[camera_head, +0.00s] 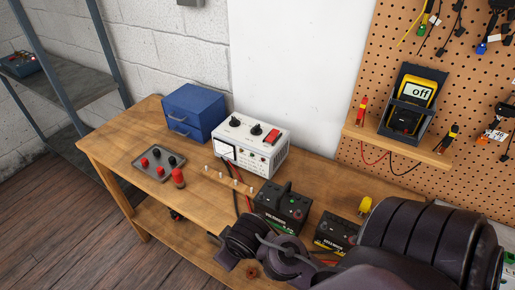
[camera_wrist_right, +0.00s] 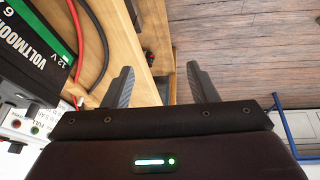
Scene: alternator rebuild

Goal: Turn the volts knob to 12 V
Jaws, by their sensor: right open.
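A white charger box (camera_head: 252,147) stands on the wooden bench, with a dial and small sockets on its front. On its top are a left black knob (camera_head: 234,121), a right black knob (camera_head: 257,129) and a red switch (camera_head: 271,136). Their labels and pointer settings are too small to read, so I cannot tell which is the volts knob. My right gripper (camera_wrist_right: 162,85) is open and empty in the wrist view, its fingers wide apart near the bench edge. In the head view my right arm is low in front, apart from the knobs. My left gripper does not show.
A blue box (camera_head: 194,112) stands left of the charger. A grey tray (camera_head: 159,164) holds red and black parts. A black battery (camera_head: 282,207) with cables stands in front, also in the wrist view (camera_wrist_right: 40,45). A meter (camera_head: 417,94) sits on the pegboard shelf.

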